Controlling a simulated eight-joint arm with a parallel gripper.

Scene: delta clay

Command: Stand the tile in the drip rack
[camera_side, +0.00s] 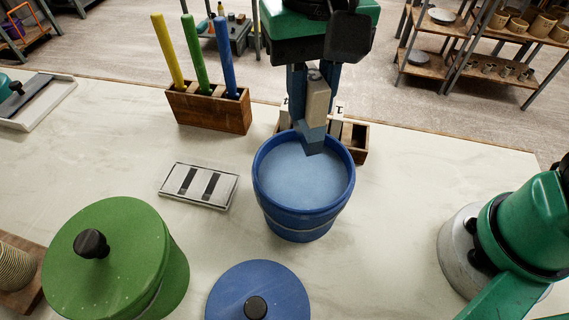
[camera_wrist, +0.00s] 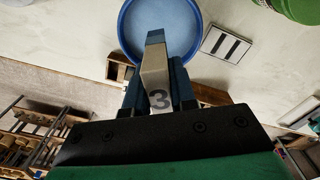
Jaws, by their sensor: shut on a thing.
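My gripper (camera_side: 314,108) is shut on a beige tile (camera_side: 318,96) with its fingers on either side of it. The tile hangs tilted, with its blue-coated lower end over the blue bucket (camera_side: 300,222) of pale blue liquid (camera_side: 305,182); I cannot tell whether the tip touches the liquid. In the wrist view the tile (camera_wrist: 157,78) shows a number 3. The wooden drip rack (camera_side: 361,139) stands just behind the bucket, partly hidden by the bucket and gripper. A pale tile marked 1 (camera_side: 338,112) stands in it.
A wooden block with yellow, green and blue sticks (camera_side: 208,108) stands at back left. A striped card (camera_side: 199,185) lies left of the bucket. A green lidded bucket (camera_side: 110,255) and a blue lid (camera_side: 258,290) are in front. Bare table lies right of the bucket.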

